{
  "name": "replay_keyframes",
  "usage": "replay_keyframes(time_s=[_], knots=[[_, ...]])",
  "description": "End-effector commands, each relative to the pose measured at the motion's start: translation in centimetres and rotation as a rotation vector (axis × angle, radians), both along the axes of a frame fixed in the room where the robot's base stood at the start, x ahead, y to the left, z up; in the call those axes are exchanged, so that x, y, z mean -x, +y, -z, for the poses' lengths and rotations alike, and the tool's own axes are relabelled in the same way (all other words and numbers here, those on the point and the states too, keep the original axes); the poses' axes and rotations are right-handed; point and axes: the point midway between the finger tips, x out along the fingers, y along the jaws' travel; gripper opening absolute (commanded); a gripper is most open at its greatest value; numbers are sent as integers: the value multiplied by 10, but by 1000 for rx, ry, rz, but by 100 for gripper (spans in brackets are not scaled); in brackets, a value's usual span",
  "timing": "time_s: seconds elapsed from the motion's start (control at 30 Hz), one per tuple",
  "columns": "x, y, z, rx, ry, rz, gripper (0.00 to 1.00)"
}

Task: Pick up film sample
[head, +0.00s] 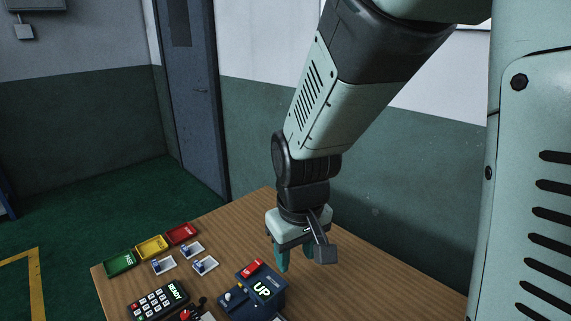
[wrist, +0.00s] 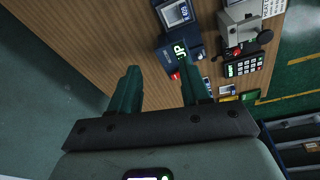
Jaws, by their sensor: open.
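Several small film samples lie on the table in the head view: one at the left (head: 163,264), one at the back (head: 192,250) and one at the front right (head: 205,265). Each looks like a pale card with a blue piece on it. My gripper (head: 279,258) is open and empty, pointing down above the table to the right of the samples, behind the dark blue device. In the wrist view my gripper (wrist: 160,88) shows two green fingers spread apart over bare wood, with nothing between them. The samples are too small to make out clearly there.
Green (head: 121,264), yellow (head: 151,247) and red (head: 182,233) trays stand along the table's left edge. A dark blue device (head: 240,304) reads UP. A keypad (head: 158,301) reads READY. The wooden table (head: 365,270) is bare at the right.

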Motion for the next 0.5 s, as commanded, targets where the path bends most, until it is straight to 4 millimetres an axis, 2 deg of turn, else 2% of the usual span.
replay_keyframes(time_s=[0.03, 0.2, 0.3, 0.5], knots=[[-2, 11, 26, 13, 39, -46, 47], [-5, 40, 93, 39, 114, -168, 47], [-2, 50, 121, 47, 142, -216, 47], [2, 57, 149, 54, 164, -254, 47]])
